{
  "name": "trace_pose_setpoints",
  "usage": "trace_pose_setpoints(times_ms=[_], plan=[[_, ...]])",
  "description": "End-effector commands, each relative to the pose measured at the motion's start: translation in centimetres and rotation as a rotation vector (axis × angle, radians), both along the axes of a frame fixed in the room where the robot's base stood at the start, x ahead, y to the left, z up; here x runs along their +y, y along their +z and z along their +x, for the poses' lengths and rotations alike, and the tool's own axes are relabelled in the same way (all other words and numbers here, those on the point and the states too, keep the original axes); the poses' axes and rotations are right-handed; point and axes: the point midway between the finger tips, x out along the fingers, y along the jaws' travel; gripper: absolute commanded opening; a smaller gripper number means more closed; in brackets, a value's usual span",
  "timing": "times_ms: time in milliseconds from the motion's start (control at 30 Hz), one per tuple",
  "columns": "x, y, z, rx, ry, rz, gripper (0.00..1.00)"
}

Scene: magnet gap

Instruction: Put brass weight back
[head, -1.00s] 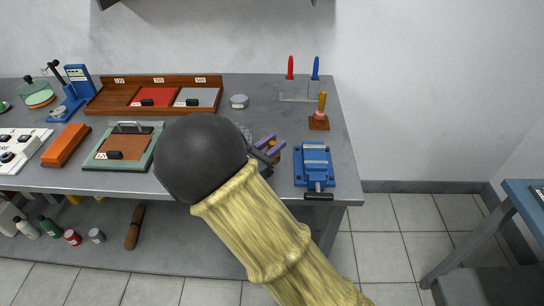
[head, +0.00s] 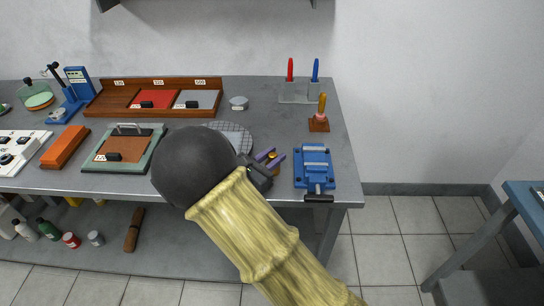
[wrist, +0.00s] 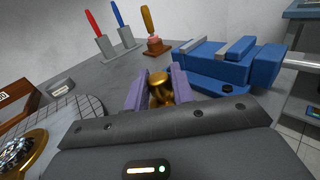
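The brass weight (wrist: 160,90), with a rounded knob on top, is between the two purple fingers of my gripper (wrist: 157,84) in the wrist view. The fingers appear to touch it on both sides. In the head view my gripper (head: 270,158) is over the front right part of the bench, just left of the blue vise, with a bit of brass showing between the fingers. The lower part of the weight is hidden, so I cannot tell whether it touches the bench.
The blue vise (head: 314,168) stands close on the right. A round gridded plate (head: 235,136) lies to the left, partly behind my arm. A wooden rack (head: 125,83) with labelled bays, a small grey tin (head: 239,103) and a screwdriver stand (head: 300,92) are farther back.

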Motion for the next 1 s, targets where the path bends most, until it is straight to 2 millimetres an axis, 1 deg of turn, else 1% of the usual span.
trace_pose_setpoints(times_ms=[33, 100, 433, 533, 667, 1000], plan=[[0.0, 0.0, 0.0, 0.0, 0.0, 0.0, 0.34], [0.0, 0.0, 0.0, 0.0, 0.0, 0.0, 0.45], [0.0, 0.3, 0.0, -0.001, 0.0, 0.001, 0.45], [0.6, 0.2, -0.5, 0.001, 0.002, 0.001, 0.45], [1.8, 0.2, -1.9, 0.0, 0.004, 0.001, 0.45], [6.3, 0.2, -6.8, 0.001, 0.004, 0.001, 0.45]])
